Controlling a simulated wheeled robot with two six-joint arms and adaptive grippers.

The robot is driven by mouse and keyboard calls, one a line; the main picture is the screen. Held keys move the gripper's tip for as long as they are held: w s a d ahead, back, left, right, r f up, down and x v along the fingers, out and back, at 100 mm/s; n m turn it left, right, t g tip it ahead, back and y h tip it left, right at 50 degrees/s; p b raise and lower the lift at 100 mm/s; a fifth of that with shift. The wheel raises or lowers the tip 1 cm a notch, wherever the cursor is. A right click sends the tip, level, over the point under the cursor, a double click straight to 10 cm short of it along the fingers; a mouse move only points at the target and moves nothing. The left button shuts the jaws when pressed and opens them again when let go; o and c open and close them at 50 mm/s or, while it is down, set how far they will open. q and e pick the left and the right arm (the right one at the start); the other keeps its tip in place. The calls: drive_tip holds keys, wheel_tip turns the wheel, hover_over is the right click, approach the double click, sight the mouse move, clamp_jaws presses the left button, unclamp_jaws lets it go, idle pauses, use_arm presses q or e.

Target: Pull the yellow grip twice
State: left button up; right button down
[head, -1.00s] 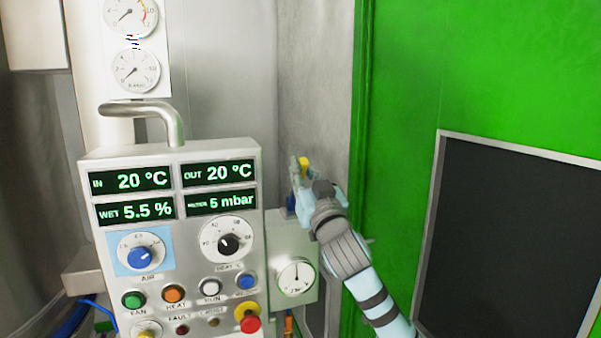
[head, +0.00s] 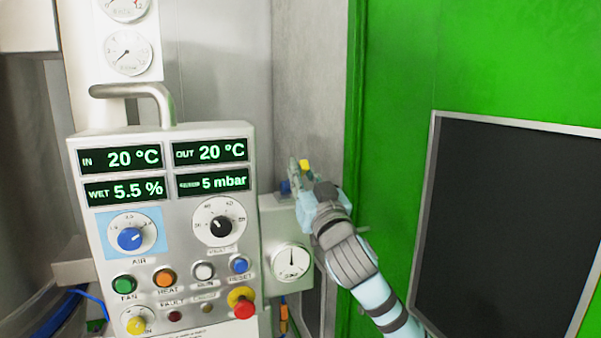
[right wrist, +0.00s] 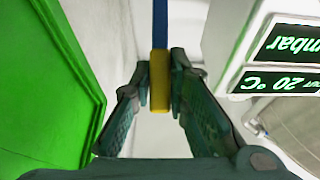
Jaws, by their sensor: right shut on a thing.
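The yellow grip (right wrist: 159,82) hangs at the lower end of a blue strip (right wrist: 160,25) in the right wrist view. My right gripper (right wrist: 161,85) is shut on it, one finger on each side. In the head view only a small piece of the yellow grip (head: 305,165) shows above the fingers of my right gripper (head: 303,182), just right of the control panel. The fingers hide the rest of it. My left gripper is in neither view.
The control panel (head: 160,218) with displays, knobs and buttons stands left of my right gripper. A box with a round gauge (head: 291,262) is just below the gripper. A green wall with a dark window (head: 510,230) is close on the right.

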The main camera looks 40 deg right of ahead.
drive_tip(key=shift+f+b, duration=0.45)
drive_tip(key=shift+s+a+f+b, duration=0.15)
drive_tip(key=shift+s+f+b, duration=0.25)
drive_tip(key=shift+f+b, duration=0.45)
drive_tip(key=c, duration=2)
unclamp_jaws()
drive_tip(key=shift+s, duration=0.1)
drive_tip(key=o, duration=0.8)
drive_tip(key=shift+r, duration=0.15)
